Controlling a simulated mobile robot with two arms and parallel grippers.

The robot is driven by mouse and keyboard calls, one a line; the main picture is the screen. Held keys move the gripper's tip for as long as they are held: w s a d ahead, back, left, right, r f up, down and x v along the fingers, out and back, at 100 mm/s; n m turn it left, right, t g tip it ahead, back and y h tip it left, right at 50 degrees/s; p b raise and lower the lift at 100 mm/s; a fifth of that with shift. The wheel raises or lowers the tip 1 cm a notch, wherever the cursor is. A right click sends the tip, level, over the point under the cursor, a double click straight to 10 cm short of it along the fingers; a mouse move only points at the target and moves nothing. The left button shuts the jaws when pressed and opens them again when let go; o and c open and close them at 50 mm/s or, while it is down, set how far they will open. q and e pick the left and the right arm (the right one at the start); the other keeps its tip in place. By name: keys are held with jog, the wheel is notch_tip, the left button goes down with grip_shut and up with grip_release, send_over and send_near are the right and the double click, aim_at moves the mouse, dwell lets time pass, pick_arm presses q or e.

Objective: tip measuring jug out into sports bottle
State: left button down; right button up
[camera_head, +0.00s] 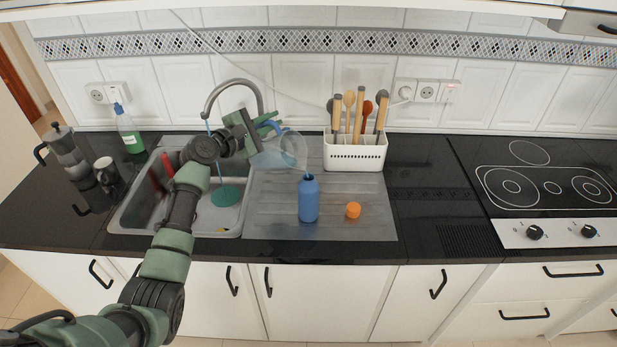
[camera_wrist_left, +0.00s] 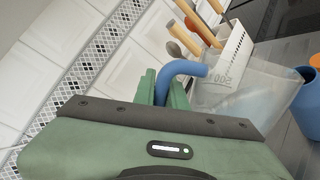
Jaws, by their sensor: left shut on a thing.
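My left gripper (camera_head: 266,124) is shut on the blue handle (camera_wrist_left: 180,70) of the clear measuring jug (camera_head: 290,149). The jug is held in the air, tilted to the right, with its lower edge close to the mouth of the sports bottle. In the left wrist view, the jug (camera_wrist_left: 245,88) shows a printed scale and a bluish tint in its lower part. The blue sports bottle (camera_head: 309,200) stands upright and open on the drainboard. In the wrist view only part of the bottle (camera_wrist_left: 306,98) shows at the right edge. I cannot tell whether liquid is flowing.
An orange cap (camera_head: 353,210) lies right of the bottle on the drainboard (camera_head: 270,222). A white utensil holder (camera_head: 355,154) stands behind. The sink (camera_head: 140,213) and tap (camera_head: 232,84) are left; a moka pot (camera_head: 64,150), mug (camera_head: 106,171) and soap bottle (camera_head: 130,134) stand further left. Clear counter (camera_head: 430,215) lies right.

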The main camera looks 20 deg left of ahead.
pick_arm(q)
jog(key=shift+r, duration=0.2)
jog(key=shift+d+r, duration=0.2)
dwell(1.4)
jog(key=shift+s+d+r+m+p, duration=0.15)
jog(key=shift+d+r+m+p, duration=0.15)
jog(key=shift+m+p, duration=0.15)
dwell(1.3)
jog(key=shift+s+d+r+m+y+p, duration=0.2)
jog(key=shift+d+r+m+y+p, duration=0.1)
jog(key=shift+d+r+m+p, duration=0.55)
dwell(3.6)
